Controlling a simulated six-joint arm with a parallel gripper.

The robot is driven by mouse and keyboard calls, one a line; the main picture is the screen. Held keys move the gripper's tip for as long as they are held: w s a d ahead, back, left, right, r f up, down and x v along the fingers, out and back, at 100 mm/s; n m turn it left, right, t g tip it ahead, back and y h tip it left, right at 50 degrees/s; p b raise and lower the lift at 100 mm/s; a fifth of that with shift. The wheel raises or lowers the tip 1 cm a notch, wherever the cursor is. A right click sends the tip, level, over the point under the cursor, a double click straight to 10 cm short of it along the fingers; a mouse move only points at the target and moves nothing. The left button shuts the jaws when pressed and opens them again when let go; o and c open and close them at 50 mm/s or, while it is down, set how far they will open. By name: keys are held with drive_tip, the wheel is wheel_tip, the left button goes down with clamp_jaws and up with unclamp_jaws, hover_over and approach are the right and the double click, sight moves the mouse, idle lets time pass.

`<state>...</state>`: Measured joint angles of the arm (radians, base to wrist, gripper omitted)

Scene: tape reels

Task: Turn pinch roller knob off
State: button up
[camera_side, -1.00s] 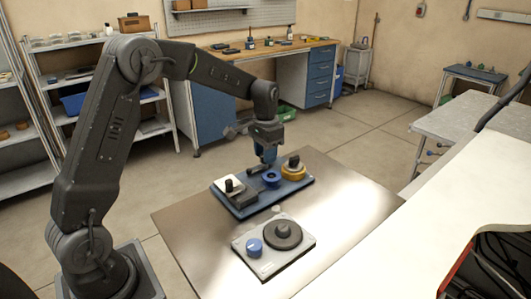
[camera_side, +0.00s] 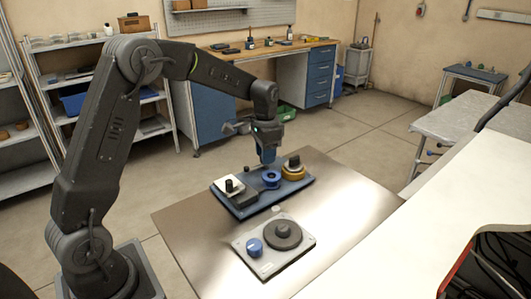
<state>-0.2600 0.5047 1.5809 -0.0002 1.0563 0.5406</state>
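My gripper (camera_side: 268,158) points down just above and behind a blue round part (camera_side: 271,179) on the blue base plate (camera_side: 272,201). Its fingers are small and dark here, so I cannot tell whether they are open or shut, or touching the part. On the same plate stand a white block with a black knob (camera_side: 229,185) at the left and a yellow round part with a dark knob (camera_side: 294,166) at the right. In front lies a grey plate (camera_side: 275,266) with a blue knob (camera_side: 255,246) and a dark round disc (camera_side: 283,235). Which one is the pinch roller knob is not marked.
Both plates lie on a shiny metal table (camera_side: 355,211) with clear room at its right and left. A white surface (camera_side: 440,225) borders it at the right. Shelves (camera_side: 85,85) and a workbench (camera_side: 270,50) stand well behind.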

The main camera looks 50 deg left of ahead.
drive_tip(key=o, duration=0.4)
drive_tip(key=shift+o, duration=0.2)
wheel_tip(320, 180, up, 14)
idle(0.4)
idle(0.3)
drive_tip(key=s+d+r+t, duration=0.25)
drive_tip(key=s+d, duration=0.25)
drive_tip(key=s, duration=0.3)
drive_tip(key=s+d+f+n+t, duration=0.1)
drive_tip(key=s+d+f, duration=0.1)
drive_tip(key=s, duration=0.7)
drive_tip(key=s+d+f+n+t, duration=0.2)
drive_tip(key=s+d, duration=0.3)
drive_tip(key=s, duration=0.4)
drive_tip(key=shift+s+d+f, duration=0.15)
drive_tip(key=shift+s+f, duration=0.1)
drive_tip(key=shift+f, duration=0.5)
